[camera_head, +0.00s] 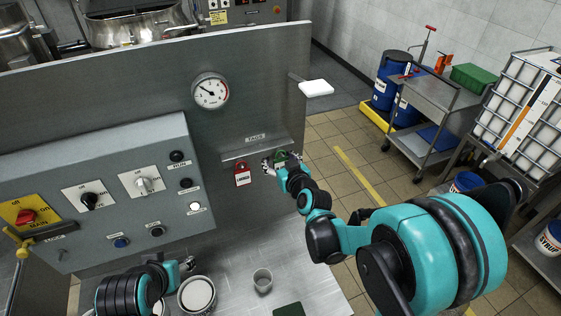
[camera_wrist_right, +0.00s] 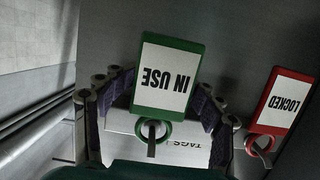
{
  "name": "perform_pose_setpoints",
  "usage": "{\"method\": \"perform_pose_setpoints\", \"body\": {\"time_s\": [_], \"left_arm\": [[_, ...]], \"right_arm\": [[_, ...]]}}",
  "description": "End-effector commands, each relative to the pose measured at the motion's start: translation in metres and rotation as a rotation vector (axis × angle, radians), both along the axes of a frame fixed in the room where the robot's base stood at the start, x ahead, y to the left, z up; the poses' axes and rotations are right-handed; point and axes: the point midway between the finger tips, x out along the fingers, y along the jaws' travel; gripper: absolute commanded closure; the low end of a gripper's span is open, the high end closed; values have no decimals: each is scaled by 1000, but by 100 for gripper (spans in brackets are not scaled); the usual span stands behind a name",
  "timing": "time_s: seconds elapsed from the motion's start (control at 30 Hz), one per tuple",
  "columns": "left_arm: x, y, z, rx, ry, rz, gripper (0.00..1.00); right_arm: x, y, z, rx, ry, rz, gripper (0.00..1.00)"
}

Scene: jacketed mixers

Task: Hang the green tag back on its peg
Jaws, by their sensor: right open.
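The green tag, marked IN USE, shows in the right wrist view (camera_wrist_right: 172,82) with its ring around a dark peg, as far as I can see. In the head view the green tag (camera_head: 281,157) is small and partly hidden by my right gripper (camera_head: 281,163). The right gripper's fingers (camera_wrist_right: 158,98) are open, one on each side of the green tag, with gaps visible. The peg (camera_wrist_right: 151,138) comes from the strip labelled TAGS (camera_head: 256,149). My left gripper (camera_head: 188,265) is low at the left, too small to judge.
A red LOCKED tag (camera_head: 242,176) hangs beside the green one; it also shows in the right wrist view (camera_wrist_right: 284,101). A gauge (camera_head: 210,91) and a control panel (camera_head: 110,195) are on the left. A cup (camera_head: 262,280) and a white-topped container (camera_head: 197,294) stand on the bench below.

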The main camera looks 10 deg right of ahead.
Motion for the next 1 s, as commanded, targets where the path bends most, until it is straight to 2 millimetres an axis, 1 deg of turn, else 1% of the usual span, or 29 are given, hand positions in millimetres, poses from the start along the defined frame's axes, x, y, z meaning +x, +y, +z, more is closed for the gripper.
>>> {"method": "perform_pose_setpoints", "body": {"time_s": [0.07,0.17,0.4,0.6,0.8,1.0], "left_arm": [[0,0,0,0,0,0,47],[0,0,0,0,0,0,47],[0,0,0,0,0,0,47],[0,0,0,0,0,0,47],[0,0,0,0,0,0,47],[0,0,0,0,0,0,47]], "right_arm": [[-6,-2,2,0,0,-1,36],[-21,-5,6,1,0,-1,36],[-70,-14,18,1,1,-1,36],[-98,-19,27,1,0,-1,36],[-111,-22,30,1,0,-1,36],[-113,-22,31,0,0,-1,36]]}}
